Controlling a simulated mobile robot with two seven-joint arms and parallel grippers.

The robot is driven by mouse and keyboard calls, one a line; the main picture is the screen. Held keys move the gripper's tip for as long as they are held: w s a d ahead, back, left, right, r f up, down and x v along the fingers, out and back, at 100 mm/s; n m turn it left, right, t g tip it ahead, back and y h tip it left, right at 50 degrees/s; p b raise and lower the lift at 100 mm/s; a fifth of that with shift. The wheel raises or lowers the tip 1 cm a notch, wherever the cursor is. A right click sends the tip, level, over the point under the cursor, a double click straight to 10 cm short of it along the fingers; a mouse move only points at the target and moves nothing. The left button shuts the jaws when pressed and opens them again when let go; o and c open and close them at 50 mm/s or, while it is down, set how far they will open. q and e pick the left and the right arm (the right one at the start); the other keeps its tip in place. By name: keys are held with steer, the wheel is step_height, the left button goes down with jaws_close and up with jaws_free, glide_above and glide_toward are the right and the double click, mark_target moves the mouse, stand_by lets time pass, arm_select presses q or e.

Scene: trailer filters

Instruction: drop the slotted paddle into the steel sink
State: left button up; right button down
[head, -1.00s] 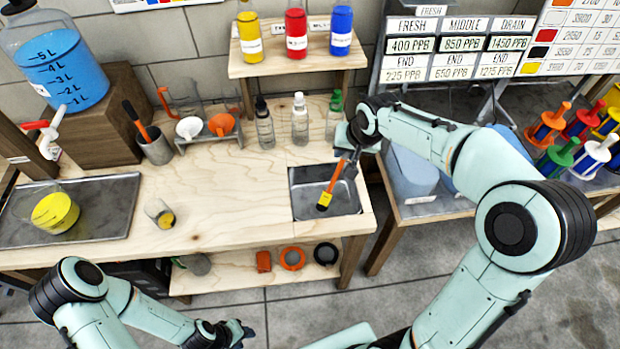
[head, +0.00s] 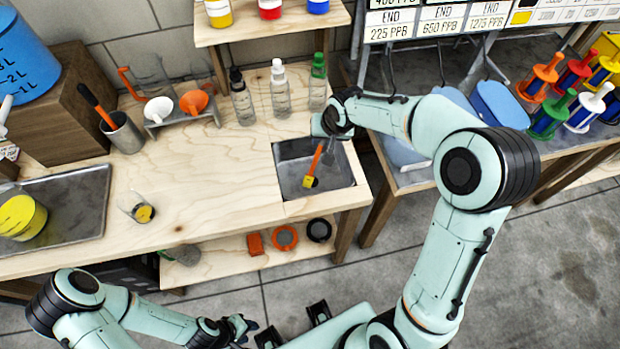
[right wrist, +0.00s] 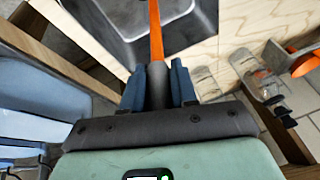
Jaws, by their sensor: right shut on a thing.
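The slotted paddle has an orange shaft (head: 315,160) and a yellow end (head: 309,182); its slots are too small to make out. My right gripper (head: 328,148) is shut on its upper end and holds it tilted over the steel sink (head: 288,150), yellow end down. I cannot tell whether that end touches the sink floor. In the right wrist view the orange shaft (right wrist: 155,35) runs from between the blue fingers (right wrist: 157,85) toward the sink (right wrist: 105,25). My left gripper (head: 243,326) is low in front of the bench; its jaw opening is unclear.
Several bottles (head: 280,92) stand behind the sink. The bench (head: 215,185) between beaker and sink is bare.

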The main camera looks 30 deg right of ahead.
steer(key=shift+w+f, duration=0.15)
steer(key=c, duration=0.8)
jaws_free()
steer(key=v, duration=1.3)
steer(key=shift+r, duration=0.2)
steer(key=shift+a+f, duration=0.1)
